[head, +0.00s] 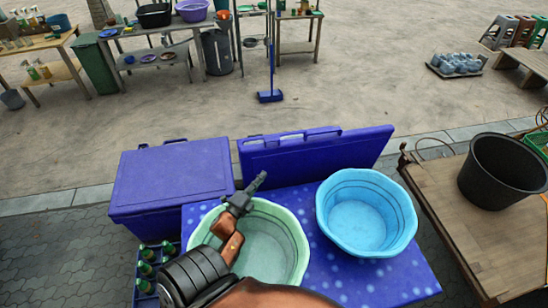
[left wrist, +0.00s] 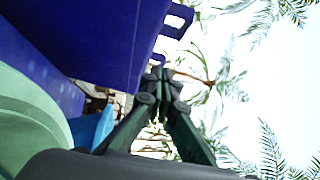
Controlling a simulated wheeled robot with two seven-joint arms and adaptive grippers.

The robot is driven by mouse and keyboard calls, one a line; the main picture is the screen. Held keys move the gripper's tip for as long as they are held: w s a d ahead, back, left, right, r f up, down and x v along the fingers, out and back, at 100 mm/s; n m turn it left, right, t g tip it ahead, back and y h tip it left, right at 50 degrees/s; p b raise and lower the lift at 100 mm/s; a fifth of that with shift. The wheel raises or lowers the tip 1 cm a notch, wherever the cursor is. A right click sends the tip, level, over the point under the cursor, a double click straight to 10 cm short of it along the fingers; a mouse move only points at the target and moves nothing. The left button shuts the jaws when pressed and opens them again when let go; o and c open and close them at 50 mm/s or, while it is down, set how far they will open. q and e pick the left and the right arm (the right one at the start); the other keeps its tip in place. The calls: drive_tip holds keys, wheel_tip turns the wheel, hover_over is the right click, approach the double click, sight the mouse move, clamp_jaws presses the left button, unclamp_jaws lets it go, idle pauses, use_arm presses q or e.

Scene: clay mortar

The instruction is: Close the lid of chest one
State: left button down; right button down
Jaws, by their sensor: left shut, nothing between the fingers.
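A blue-purple chest lid (head: 320,153) stands raised behind a dotted blue surface in the head view. A second blue-purple chest (head: 170,178) to its left has its lid down. I cannot tell from labels which is chest one. My left gripper (head: 260,180) is shut and empty, just in front of the raised lid's lower left part. In the left wrist view, the fingertips (left wrist: 160,78) are close to the edge of a blue panel (left wrist: 90,35) with a handle (left wrist: 178,20). Contact cannot be told. My right gripper is not in view.
A pale green basin (head: 285,250), partly under my left arm, and a light blue basin (head: 366,214) sit on the dotted blue surface (head: 385,283). A crate of green bottles (head: 147,270) stands at left. A wooden table (head: 490,245) with a black bucket (head: 503,168) is at right.

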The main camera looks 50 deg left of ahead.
use_arm(q)
drive_tip(key=p, duration=0.1)
approach(277, 148)
drive_tip(key=w+d, duration=0.2)
drive_tip(key=w, duration=0.2)
drive_tip(key=shift+w+a+r+m+p, duration=0.1)
drive_tip(key=shift+w+a, duration=0.15)
drive_tip(key=shift+a, duration=0.3)
drive_tip(key=shift+w+a+r+m+p, duration=0.1)
drive_tip(key=shift+w+a, duration=0.15)
drive_tip(key=shift+a, duration=0.3)
drive_tip(key=shift+w+a+r+m+p, duration=0.15)
drive_tip(key=shift+w+a, duration=0.1)
drive_tip(key=shift+a, duration=0.3)
